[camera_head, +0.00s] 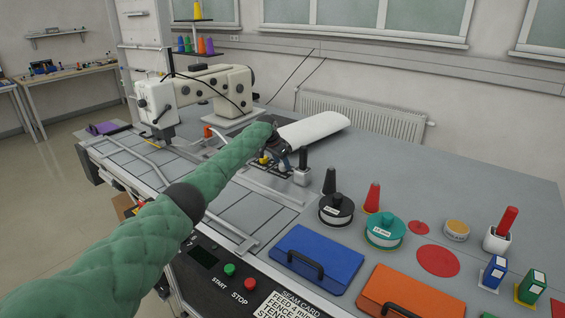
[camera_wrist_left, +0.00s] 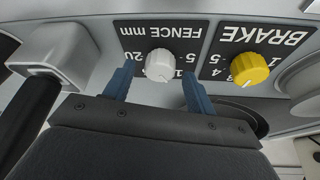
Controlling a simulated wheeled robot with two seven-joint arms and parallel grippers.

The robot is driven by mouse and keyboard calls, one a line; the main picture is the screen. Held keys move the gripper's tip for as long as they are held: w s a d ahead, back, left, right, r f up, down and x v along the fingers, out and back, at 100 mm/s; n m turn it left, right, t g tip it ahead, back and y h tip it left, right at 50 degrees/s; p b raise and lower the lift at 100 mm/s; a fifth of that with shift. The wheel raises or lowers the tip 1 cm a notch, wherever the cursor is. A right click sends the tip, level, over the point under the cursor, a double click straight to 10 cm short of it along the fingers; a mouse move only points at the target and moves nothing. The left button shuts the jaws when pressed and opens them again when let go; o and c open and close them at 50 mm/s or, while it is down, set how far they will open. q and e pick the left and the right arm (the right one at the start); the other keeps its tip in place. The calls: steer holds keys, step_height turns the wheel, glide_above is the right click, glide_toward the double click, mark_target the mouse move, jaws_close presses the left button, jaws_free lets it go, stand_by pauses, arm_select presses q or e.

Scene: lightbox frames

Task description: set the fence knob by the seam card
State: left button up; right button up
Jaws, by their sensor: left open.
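The fence knob (camera_wrist_left: 160,66) is white and sits on a dark plate lettered "FENCE mm", upside down in the left wrist view. My left gripper (camera_wrist_left: 156,82) is open, its blue fingers on either side of the knob with gaps visible. The knob's pointer is too small to read for certain. In the head view my left gripper (camera_head: 280,158) is over the small control panel and hides the fence knob. The seam card (camera_head: 284,307) lies at the bottom edge, partly cut off; "FEED" and "FENCE" lines show, but the fence value does not. My right gripper is out of view.
A yellow brake knob (camera_wrist_left: 249,69) is close beside the fence knob. A white block with a black handle (camera_head: 303,173) stands right of the gripper. Spools, a blue folder (camera_head: 316,258) and an orange folder (camera_head: 410,291) fill the right side. START and STOP buttons are at the front.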

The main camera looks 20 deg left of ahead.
arm_select(q)
steer(key=shift+w+d+f, duration=0.1)
steer(key=shift+f, duration=0.6)
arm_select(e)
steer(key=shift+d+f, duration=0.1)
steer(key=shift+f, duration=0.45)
arm_select(q)
steer(key=c, duration=1)
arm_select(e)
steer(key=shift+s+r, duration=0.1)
